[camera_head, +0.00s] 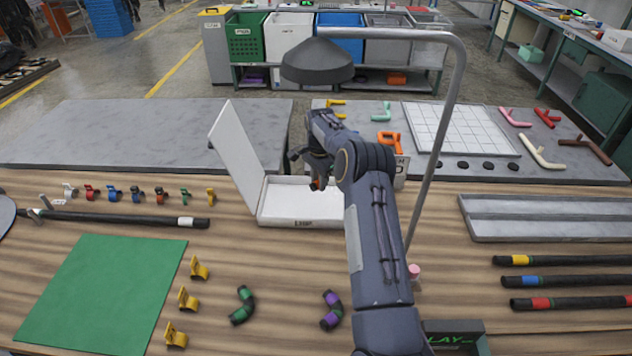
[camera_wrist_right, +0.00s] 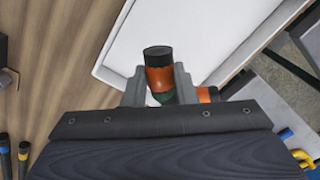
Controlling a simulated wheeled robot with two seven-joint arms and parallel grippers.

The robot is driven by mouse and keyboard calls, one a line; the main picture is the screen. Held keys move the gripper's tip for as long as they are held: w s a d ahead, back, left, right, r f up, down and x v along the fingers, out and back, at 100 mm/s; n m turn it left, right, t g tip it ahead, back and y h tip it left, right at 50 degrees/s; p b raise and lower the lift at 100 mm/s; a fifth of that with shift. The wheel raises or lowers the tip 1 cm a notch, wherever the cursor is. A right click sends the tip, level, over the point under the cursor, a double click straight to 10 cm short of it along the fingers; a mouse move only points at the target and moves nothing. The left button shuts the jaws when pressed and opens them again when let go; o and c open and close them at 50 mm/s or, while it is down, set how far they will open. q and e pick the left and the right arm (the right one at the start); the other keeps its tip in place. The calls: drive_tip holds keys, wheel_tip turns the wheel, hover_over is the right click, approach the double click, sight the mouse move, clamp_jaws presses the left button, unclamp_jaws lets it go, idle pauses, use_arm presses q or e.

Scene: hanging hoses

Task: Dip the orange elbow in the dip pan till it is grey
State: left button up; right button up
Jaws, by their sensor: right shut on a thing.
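The orange elbow (camera_wrist_right: 160,78) has dark ends and is held between the fingers of my right gripper (camera_wrist_right: 160,92). In the head view, my right gripper (camera_head: 314,168) is over the dip pan, and a little of the orange elbow (camera_head: 318,184) shows below it. The dip pan (camera_head: 290,215) is a white shallow tray with a tilted white panel (camera_head: 238,155) standing at its left. It also shows in the right wrist view (camera_wrist_right: 195,30), behind the elbow. I cannot tell whether the elbow touches the pan. My left gripper is not in view.
A green-and-black elbow (camera_head: 242,306) and a purple-and-black elbow (camera_head: 332,311) lie in front. A bent grey pole with a dark lampshade (camera_head: 317,62) rises at the right. A green mat (camera_head: 105,290) lies left; black hoses (camera_head: 560,281) lie right.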

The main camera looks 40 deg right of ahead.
drive_tip(key=shift+f, duration=0.3)
drive_tip(key=shift+f+b, duration=1)
drive_tip(key=shift+f, duration=0.25)
drive_tip(key=shift+f+b, duration=1.25)
drive_tip(key=shift+f, duration=1.5)
drive_tip(key=shift+w+a+b, duration=0.2)
drive_tip(key=shift+w+a, duration=0.6)
drive_tip(key=shift+a, duration=0.2)
drive_tip(key=shift+w+a+b, duration=0.15)
drive_tip(key=shift+w+a, duration=0.65)
drive_tip(key=shift+a, duration=0.15)
drive_tip(key=shift+w+a, duration=1.6)
drive_tip(key=shift+a, duration=0.3)
